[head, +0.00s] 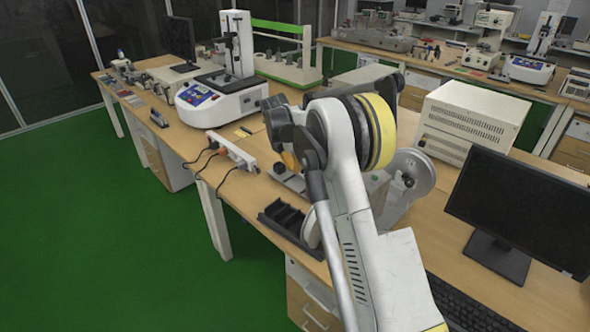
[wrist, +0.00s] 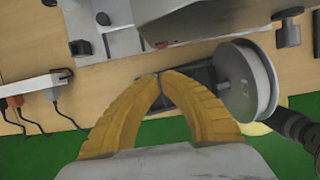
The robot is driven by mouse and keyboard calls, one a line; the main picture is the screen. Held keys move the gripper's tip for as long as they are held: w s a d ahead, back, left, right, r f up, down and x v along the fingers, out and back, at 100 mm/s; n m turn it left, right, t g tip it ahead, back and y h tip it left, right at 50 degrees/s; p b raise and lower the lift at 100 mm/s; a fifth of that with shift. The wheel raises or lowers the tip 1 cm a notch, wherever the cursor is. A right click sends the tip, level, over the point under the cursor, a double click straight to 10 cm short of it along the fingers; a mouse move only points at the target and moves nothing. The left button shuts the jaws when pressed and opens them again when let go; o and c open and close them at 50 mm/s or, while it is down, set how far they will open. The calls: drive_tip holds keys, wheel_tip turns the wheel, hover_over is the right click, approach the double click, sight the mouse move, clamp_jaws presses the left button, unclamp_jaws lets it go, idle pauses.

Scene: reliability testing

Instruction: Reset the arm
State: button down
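My arm reaches over the wooden workbench (head: 165,135) in the head view, bent at a large joint with a yellow band. My gripper (wrist: 158,76) shows in the wrist view as two yellow ribbed fingers. Their tips come together with nothing visible between them. The fingertips appear above a dark tray (wrist: 200,76) near the bench's front edge; how high above it I cannot tell. In the head view my arm hides most of the gripper; only a bit of orange-yellow shows beside the arm.
A white power strip (head: 233,151) with plugs lies left of my arm. The black slotted tray (head: 283,216) sits at the bench edge. A device with a grey wheel (head: 411,173), a white instrument box (head: 470,120) and a monitor (head: 525,205) stand to the right. Green floor is clear at left.

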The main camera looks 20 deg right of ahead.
drive_tip(key=s+a+r+m+t+y, duration=0.1)
drive_tip(key=s+a+r+m+t, duration=0.1)
drive_tip(key=s+a+r+m, duration=0.5)
drive_tip(key=s+a+r+m+t, duration=0.1)
drive_tip(key=s+a+r+m, duration=0.25)
drive_tip(key=s+r, duration=0.7)
drive_tip(key=s+a+f+m+t+y, duration=0.1)
drive_tip(key=s+m, duration=0.4)
drive_tip(key=s, duration=0.6)
drive_tip(key=s+a+f+m+t+y, duration=0.1)
drive_tip(key=s+a+f+m, duration=0.3)
drive_tip(key=s, duration=0.6)
drive_tip(key=shift+s+a+m+t, duration=0.35)
drive_tip(key=shift+a+m+t, duration=0.25)
drive_tip(key=shift+m, duration=0.65)
drive_tip(key=shift+a, duration=0.1)
